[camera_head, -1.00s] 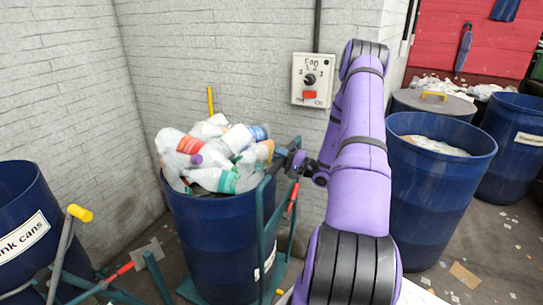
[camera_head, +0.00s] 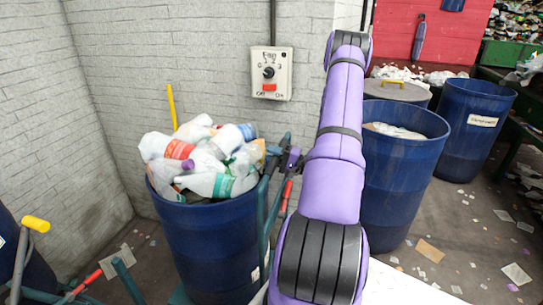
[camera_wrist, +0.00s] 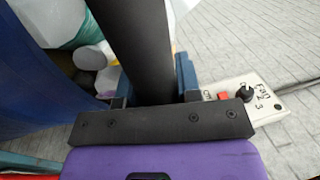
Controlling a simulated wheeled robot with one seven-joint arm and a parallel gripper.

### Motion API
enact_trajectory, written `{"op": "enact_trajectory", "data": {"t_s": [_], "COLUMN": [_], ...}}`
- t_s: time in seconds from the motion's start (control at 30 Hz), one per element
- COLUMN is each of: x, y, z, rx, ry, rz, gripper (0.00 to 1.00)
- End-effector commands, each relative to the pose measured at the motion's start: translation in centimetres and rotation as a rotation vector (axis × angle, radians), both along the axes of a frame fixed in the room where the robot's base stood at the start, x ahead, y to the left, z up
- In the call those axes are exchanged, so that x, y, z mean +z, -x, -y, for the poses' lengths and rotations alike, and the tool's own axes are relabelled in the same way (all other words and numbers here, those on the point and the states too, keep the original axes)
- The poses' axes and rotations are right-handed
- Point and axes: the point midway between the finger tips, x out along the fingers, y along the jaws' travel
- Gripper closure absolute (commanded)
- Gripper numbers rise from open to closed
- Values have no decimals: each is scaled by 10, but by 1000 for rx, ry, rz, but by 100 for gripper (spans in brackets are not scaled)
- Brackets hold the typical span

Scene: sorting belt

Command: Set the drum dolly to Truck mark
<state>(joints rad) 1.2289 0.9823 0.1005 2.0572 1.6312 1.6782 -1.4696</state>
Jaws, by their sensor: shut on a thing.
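The drum dolly (camera_head: 264,215) is a teal frame under and beside a blue drum (camera_head: 210,250) heaped with plastic bottles (camera_head: 205,160). The drum stands upright near the corner of the grey walls. My gripper (camera_head: 291,160) is at the top of the dolly's frame, on its right side, partly hidden by my arm. In the wrist view my gripper (camera_wrist: 153,97) is shut on a thick dark bar (camera_wrist: 140,40), which appears to be the dolly's handle. The dolly's wheels are hidden. I cannot make out a Truck mark in these frames.
A fan switch box (camera_head: 271,73) is on the wall behind. A blue drum (camera_head: 395,190) stands right of my arm, with another (camera_head: 472,130) beyond it. A yellow-ended lever (camera_head: 36,223) and teal posts (camera_head: 127,280) are at lower left. Littered floor (camera_head: 470,245) lies open at right.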

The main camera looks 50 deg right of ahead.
Motion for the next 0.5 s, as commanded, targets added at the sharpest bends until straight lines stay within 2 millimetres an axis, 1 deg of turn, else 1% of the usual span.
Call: {"op": "enact_trajectory", "data": {"t_s": [0.03, 0.07, 0.1, 0.13, 0.17, 0.4, 0.5], "x": [-1, -1, -1, -1, -1, 0, -1], "y": [0, 0, 0, 0, 0, 0, 4], "z": [0, 0, 0, 0, 0, 0, 2], "rx": [0, 0, 0, 0, 0, 0, -1], "ry": [-1, -1, -1, -1, 0, 0, 0], "rz": [-3, -3, -3, -3, -2, -1, -1], "gripper": [100, 61, 52, 45, 43, 43, 43]}}
